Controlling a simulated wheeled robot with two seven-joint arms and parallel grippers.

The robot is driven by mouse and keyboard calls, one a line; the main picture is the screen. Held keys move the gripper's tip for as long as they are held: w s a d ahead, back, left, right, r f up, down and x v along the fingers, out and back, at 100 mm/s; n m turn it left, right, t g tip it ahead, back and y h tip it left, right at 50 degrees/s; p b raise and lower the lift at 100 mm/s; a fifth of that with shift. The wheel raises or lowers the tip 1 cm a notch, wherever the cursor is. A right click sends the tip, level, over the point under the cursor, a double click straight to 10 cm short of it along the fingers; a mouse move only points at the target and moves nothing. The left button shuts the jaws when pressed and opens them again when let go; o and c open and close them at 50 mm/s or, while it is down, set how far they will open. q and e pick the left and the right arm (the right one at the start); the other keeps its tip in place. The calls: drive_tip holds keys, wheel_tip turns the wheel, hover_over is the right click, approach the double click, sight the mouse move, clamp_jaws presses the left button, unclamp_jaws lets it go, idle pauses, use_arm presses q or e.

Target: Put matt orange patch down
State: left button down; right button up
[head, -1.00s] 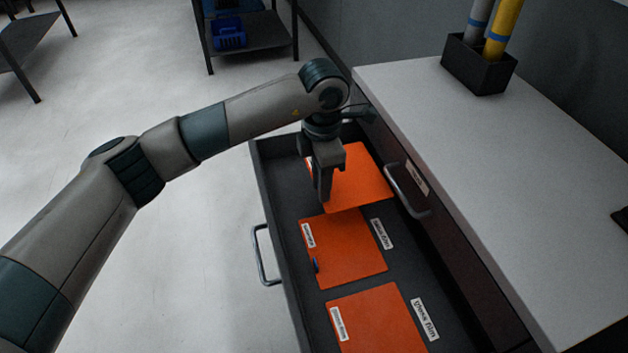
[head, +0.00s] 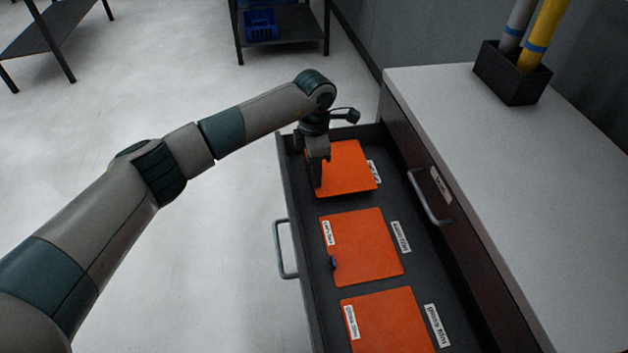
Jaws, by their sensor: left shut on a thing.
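My left gripper (head: 317,182) is over the far end of an open drawer (head: 312,300), shut on the far orange patch (head: 349,170) at its left edge. The patch is at or just above the drawer floor; I cannot tell whether it touches. Its own label is hidden by the gripper. A second orange patch (head: 368,250) with a white label and a small blue piece lies in the middle of the drawer. A third orange patch (head: 392,325) lies at the near end. My right gripper is not in view.
White labels (head: 400,237) lie on the drawer floor right of the patches. A white-topped cabinet (head: 490,130) stands at the right, with a black holder (head: 508,75) of rolls on it. A dark shelf with a blue basket (head: 261,25) stands at the back.

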use_arm(q)
drive_tip(key=shift+w+a+f, duration=0.1)
drive_tip(key=shift+w, duration=0.05)
drive_tip(key=shift+f, duration=0.1)
